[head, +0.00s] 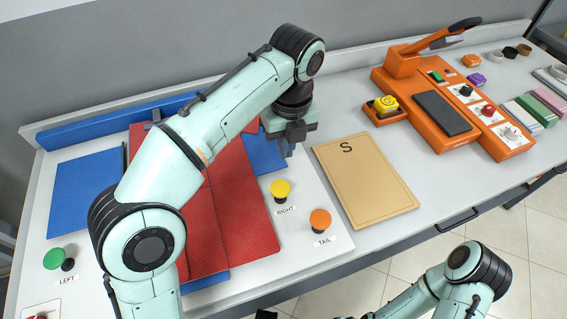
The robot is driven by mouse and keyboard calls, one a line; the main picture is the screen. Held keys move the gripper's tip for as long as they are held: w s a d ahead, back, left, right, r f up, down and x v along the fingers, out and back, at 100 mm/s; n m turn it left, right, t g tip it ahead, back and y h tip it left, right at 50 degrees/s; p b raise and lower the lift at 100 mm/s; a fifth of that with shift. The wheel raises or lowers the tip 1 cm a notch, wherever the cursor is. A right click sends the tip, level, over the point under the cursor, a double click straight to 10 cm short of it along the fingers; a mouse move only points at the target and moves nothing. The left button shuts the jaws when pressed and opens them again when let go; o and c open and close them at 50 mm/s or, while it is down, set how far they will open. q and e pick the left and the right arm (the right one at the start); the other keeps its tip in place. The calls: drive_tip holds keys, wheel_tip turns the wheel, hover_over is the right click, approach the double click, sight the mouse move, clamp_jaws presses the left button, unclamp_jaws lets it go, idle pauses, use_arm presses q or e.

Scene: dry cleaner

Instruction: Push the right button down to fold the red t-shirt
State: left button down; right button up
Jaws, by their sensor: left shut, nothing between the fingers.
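The yellow button (280,189) stands up from the white board, with the label RIGHT beside it. The red t-shirt (236,220) lies spread on the blue folding panels (82,192), partly hidden behind my left arm. My left gripper (291,152) is shut and empty, pointing down above the board. In the picture it is beyond the yellow button and apart from it. My right arm shows at the bottom right, but its gripper is out of view.
An orange button (320,219) labelled TAIL is close to the yellow one. A green button (54,260) labelled LEFT is at far left. A tan board (364,180) marked S lies to the right, before an orange press (405,68).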

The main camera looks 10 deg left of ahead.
sight(282, 189)
use_arm(q)
drive_tip(key=f+b, duration=0.1)
drive_tip(key=f, duration=0.3)
drive_tip(key=f+b, duration=0.1)
drive_tip(key=f, duration=0.3)
drive_tip(key=f+b, duration=0.2)
drive_tip(key=f, duration=0.2)
drive_tip(key=shift+a+f, duration=0.2)
drive_tip(key=shift+a, duration=0.2)
drive_tip(key=shift+f, duration=0.45)
use_arm(e)
drive_tip(key=shift+s+f, duration=0.15)
drive_tip(key=shift+f, duration=0.95)
drive_tip(key=shift+s+f, duration=0.1)
drive_tip(key=shift+f, duration=1)
use_arm(q)
wheel_tip(282, 189, down, 5)
drive_tip(key=shift+s+b, duration=0.1)
drive_tip(key=shift+b, duration=1)
use_arm(e)
drive_tip(key=shift+w+f, duration=0.25)
drive_tip(key=shift+f, duration=0.45)
use_arm(q)
drive_tip(key=shift+r, duration=0.1)
